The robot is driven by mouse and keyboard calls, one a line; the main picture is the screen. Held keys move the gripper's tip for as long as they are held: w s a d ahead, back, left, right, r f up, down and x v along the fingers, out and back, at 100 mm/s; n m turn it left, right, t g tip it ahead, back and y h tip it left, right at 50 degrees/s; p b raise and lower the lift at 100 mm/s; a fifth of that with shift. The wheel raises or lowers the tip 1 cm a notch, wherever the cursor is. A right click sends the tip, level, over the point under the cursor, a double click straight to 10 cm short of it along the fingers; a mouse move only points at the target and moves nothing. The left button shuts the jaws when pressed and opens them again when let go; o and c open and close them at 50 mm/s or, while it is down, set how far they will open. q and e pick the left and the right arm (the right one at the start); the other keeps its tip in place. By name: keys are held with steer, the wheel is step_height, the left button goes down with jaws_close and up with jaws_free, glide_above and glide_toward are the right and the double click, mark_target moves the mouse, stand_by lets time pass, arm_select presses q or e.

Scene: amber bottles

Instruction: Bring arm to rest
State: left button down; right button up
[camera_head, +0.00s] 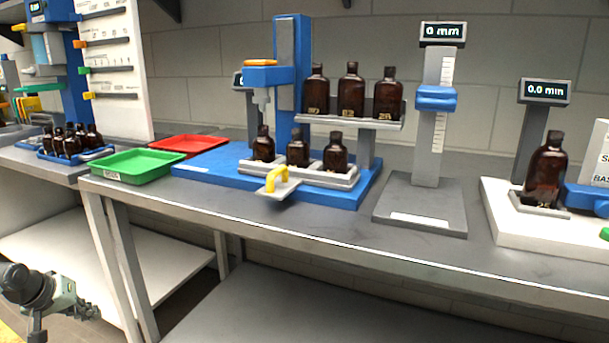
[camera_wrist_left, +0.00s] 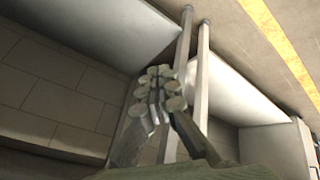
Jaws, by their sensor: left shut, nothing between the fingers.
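My left arm comes in at the lower left of the head view. Its gripper (camera_head: 82,308) hangs low in front of the bench, apart from every bottle. In the left wrist view the fingers (camera_wrist_left: 160,88) are together, with nothing between them. Behind them are bench legs, a lower shelf and the floor. My right gripper is in neither view.
The grey bench (camera_head: 330,225) holds a blue fixture (camera_head: 340,195) with amber bottles on two levels, a green tray (camera_head: 140,167), a red tray (camera_head: 187,144), a height gauge (camera_head: 425,200) and a white station (camera_head: 510,222) with one bottle. A lower shelf (camera_head: 150,250) stands behind my gripper.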

arm_select(q)
steer(key=a+r+m+t+y, duration=0.1)
steer(key=a+r+m+y, duration=0.35)
steer(key=a, duration=0.45)
steer(key=a+r+m+y, duration=0.3)
steer(key=a+r+y, duration=0.25)
steer(key=a, duration=0.35)
steer(key=s+d+f+g+h, duration=0.15)
steer(key=s+d+f, duration=0.35)
steer(key=d+f, duration=0.7)
steer(key=s+d+f+h, duration=0.4)
steer(key=d+f, duration=0.5)
steer(key=f, duration=0.6)
steer(key=s+d+f+g+h, duration=0.1)
steer(key=s+d+f, duration=0.5)
steer(key=s+d, duration=0.3)
steer(key=s+d+f+g+h, duration=0.2)
steer(key=s+d+f, duration=0.4)
steer(key=s+d, duration=0.4)
steer(key=d, duration=0.3)
steer(key=shift+s+f, duration=0.1)
steer(key=shift+a, duration=0.1)
